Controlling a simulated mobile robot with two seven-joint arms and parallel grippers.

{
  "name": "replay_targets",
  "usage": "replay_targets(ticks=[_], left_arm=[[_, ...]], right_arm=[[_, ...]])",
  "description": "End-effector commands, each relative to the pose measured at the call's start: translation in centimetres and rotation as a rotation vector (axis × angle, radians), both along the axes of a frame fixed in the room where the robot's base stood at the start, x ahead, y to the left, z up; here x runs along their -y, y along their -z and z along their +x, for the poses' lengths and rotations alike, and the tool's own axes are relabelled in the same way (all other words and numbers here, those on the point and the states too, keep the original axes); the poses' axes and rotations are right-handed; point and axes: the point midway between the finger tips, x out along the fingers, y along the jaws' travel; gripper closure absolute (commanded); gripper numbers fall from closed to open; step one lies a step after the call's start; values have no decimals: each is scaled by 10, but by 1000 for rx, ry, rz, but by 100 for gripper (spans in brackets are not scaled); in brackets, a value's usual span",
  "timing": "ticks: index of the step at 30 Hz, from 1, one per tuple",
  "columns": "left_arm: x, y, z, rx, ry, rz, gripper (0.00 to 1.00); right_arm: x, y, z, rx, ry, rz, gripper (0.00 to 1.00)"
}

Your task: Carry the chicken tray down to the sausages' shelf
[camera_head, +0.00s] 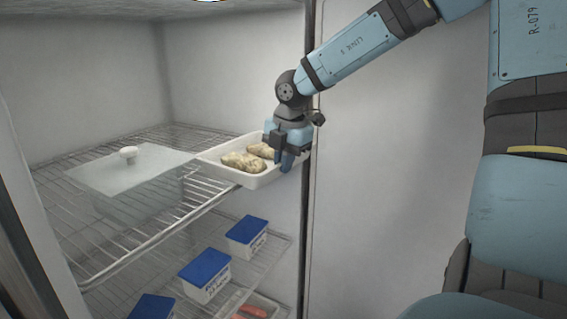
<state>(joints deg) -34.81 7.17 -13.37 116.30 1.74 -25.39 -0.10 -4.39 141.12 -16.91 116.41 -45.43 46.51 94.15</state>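The chicken tray (236,184) is a white shallow tray with brownish pieces of chicken (243,162) in it. It is on the right part of the upper wire shelf, its front corner out past the shelf's front bar. My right gripper (284,163) is at the tray's right end, with its fingers down at the rim. The fingertips are partly hidden, so I cannot tell whether they are shut on the rim. Sausages (254,311) lie in a pale tray on the lower shelf, cut off by the bottom edge. My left gripper is not in view.
A clear container with a white-knobbed lid (128,168) stands on the upper shelf, left of the tray. Blue-lidded tubs (204,268) stand in a row on the lower wire shelf. The cabinet's right wall edge (306,220) is close beside my gripper.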

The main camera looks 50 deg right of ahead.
Motion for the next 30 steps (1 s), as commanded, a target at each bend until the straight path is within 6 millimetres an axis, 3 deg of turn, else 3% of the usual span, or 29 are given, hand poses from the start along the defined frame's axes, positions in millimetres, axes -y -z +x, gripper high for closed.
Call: replay_targets(ticks=[1,6,17,20,30], left_arm=[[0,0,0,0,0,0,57],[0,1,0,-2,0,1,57],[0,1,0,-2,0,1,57],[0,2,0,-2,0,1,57],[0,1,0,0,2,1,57]], right_arm=[[0,0,0,1,0,0,100],[0,0,0,1,0,0,66],[0,-7,0,2,0,-1,66],[0,-21,-2,5,0,-2,66],[1,-97,-14,5,1,-3,66]])
